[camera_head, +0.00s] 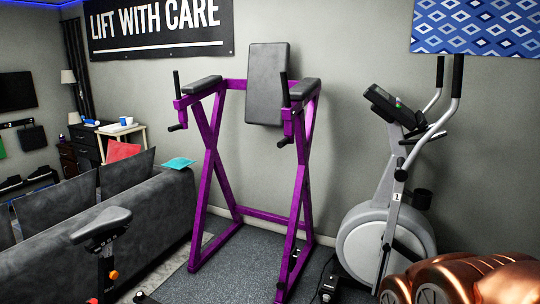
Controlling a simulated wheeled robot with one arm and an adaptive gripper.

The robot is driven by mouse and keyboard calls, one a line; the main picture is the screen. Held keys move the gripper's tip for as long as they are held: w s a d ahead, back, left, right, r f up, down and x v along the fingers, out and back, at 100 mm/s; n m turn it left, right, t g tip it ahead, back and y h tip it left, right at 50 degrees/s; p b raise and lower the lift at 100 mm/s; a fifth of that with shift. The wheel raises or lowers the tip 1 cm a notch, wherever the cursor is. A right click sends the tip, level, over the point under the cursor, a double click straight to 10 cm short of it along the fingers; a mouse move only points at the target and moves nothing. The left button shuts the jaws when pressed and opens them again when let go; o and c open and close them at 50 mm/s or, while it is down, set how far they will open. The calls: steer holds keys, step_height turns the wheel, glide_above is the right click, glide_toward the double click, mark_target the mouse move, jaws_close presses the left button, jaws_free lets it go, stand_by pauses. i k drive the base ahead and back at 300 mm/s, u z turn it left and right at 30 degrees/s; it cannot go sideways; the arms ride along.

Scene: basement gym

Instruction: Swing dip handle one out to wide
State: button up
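The purple dip station (209,165) stands against the grey wall, with a black back pad (266,84) and two black arm pads. At its left front is a black dip handle (177,127), below an upright grip (177,84). At its right front is another dip handle (285,142), below a second upright grip (284,90). Both dip handles stick out toward the left of the picture. I cannot tell which is handle one, or how wide either is set. My gripper is not in view.
A grey elliptical trainer (387,215) stands close on the right. Shiny copper-coloured rounded shapes (465,280) fill the lower right corner. Dark floor (235,270) is open before the station.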

mark_target(287, 140)
steer(key=u, duration=0.05)
steer(key=i, duration=1.35)
steer(key=u, duration=1.05)
steer(key=i, duration=1.05)
steer(key=u, duration=0.7)
